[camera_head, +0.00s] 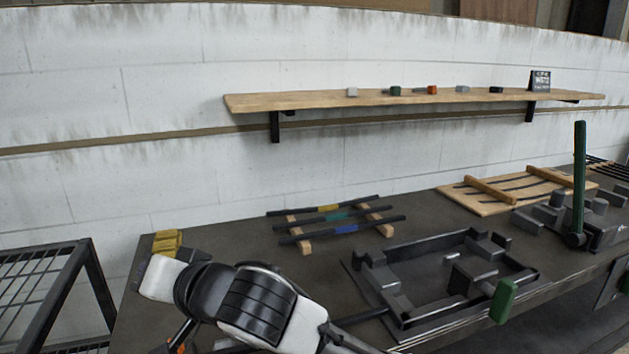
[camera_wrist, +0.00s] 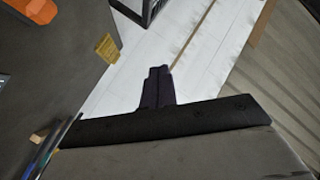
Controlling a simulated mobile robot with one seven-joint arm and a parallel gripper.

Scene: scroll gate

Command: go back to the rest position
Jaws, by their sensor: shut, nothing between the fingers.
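My gripper (camera_wrist: 157,88) shows in the wrist view as two dark fingers side by side, shut with nothing between them. It is in front of the white wall and touches nothing that I can see. In the head view my white and black arm covers the lower left of the dark workbench (camera_head: 235,235). I cannot make out the fingers there.
A yellow block (camera_head: 167,243) is at the bench's left end, close to my arm. A rack of coloured rods (camera_head: 338,229), a dark frame fixture (camera_head: 365,290) and a green lever (camera_head: 579,180) stand rightward. A wire-mesh rack (camera_head: 45,290) is left. A wooden shelf (camera_head: 300,101) hangs above.

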